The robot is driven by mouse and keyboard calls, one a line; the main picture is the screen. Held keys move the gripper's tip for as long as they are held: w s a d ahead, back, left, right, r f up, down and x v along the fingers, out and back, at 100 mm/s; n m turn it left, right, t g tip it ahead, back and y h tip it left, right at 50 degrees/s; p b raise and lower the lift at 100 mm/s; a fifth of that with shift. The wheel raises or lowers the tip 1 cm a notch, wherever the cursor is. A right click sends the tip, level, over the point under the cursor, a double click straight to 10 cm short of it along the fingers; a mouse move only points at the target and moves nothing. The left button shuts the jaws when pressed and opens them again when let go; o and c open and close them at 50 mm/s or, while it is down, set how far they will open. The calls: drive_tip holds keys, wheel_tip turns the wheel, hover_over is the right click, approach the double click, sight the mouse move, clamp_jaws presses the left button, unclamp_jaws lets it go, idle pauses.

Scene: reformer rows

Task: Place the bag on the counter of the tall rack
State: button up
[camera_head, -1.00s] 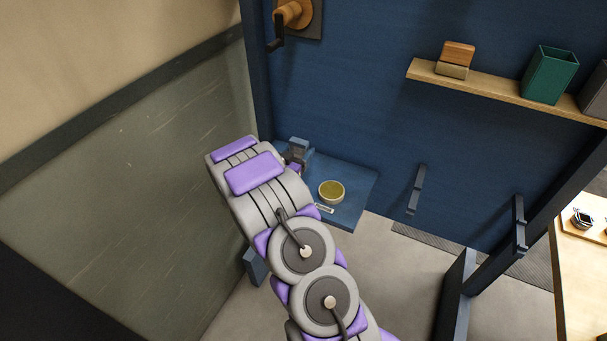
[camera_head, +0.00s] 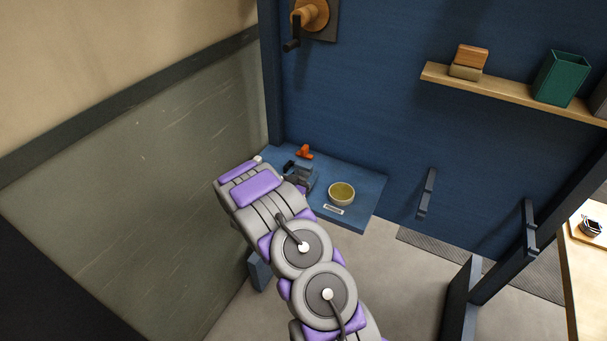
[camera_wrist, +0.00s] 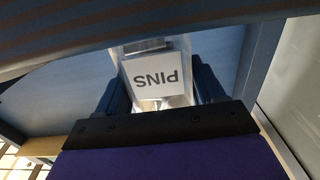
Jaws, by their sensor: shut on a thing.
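My gripper (camera_wrist: 160,95) is shut on a clear bag (camera_wrist: 178,101) with a white label reading "PINS", upside down in the wrist view. In the head view my gripper (camera_head: 300,180) is over the left part of the blue counter (camera_head: 366,215), at the foot of the blue panel. The bag cannot be made out in the head view, where my arm hides part of the counter. I cannot tell whether the bag touches the counter.
A bowl (camera_head: 341,193) with yellowish contents stands on the counter, right of my gripper. A small orange object (camera_head: 304,152) lies at the back. A grey-green wall (camera_head: 130,190) is close on the left. A wooden shelf (camera_head: 510,95) is higher on the right.

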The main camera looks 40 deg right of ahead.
drive_tip(key=o, duration=0.7)
drive_tip(key=shift+f, duration=0.1)
drive_tip(key=o, duration=0.4)
drive_tip(key=shift+d+f, duration=0.2)
drive_tip(key=shift+d, duration=0.6)
drive_tip(key=shift+o, duration=0.2)
drive_tip(key=shift+a+r, duration=0.3)
drive_tip(key=shift+a, duration=0.2)
drive_tip(key=p+v, duration=0.2)
drive_tip(key=v, duration=1)
